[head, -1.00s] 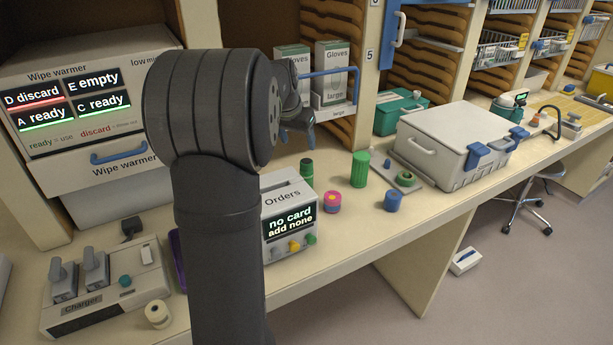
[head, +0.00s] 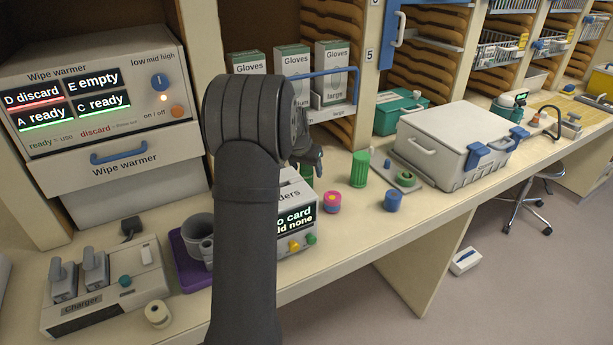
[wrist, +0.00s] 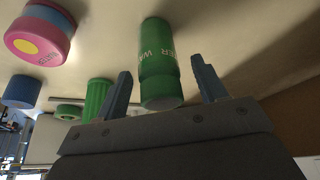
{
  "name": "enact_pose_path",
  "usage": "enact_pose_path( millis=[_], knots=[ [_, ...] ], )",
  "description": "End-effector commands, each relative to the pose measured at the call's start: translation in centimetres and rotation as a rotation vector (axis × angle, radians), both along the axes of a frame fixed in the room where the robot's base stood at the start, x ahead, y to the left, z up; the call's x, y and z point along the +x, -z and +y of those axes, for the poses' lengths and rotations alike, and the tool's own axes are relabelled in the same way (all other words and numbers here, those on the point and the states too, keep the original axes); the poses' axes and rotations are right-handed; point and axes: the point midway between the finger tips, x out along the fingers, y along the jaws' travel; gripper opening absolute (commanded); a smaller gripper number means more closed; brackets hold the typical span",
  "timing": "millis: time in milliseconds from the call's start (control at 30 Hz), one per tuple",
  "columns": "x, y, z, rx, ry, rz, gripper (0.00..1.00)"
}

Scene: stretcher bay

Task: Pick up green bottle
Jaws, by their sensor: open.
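The green bottle (wrist: 158,60) shows in the wrist view, with pale lettering that seems to read "WATER" and a darker green band. It lies between the two fingers in that picture. My gripper (wrist: 161,70) is open, with one blue-grey finger on each side of the bottle and a gap visible on both sides. Whether the bottle is fully between the pads in depth I cannot tell. In the head view my gripper (head: 312,158) is above the counter behind the Orders box, and the bottle is mostly hidden there.
A ribbed green cylinder (head: 360,169), a pink roll (head: 332,202) and a blue roll (head: 393,201) stand to the right. The Orders box (head: 298,217) is in front, partly behind my arm. Glove boxes (head: 331,75) stand behind. A large white case (head: 455,140) is farther right.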

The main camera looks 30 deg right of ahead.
Motion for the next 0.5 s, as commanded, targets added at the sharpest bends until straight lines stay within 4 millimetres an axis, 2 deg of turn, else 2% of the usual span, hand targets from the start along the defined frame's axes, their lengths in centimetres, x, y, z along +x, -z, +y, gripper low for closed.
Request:
enact_pose_path(
  millis=[100,300,500],
  knots=[
    [0.24,1.11,-0.36,0.000,0.000,0.001,0.65],
    [0.26,1.15,-0.39,0.000,0.000,0.000,0.65],
    [0.26,1.14,-0.38,0.000,0.000,0.000,0.25]
  ],
)
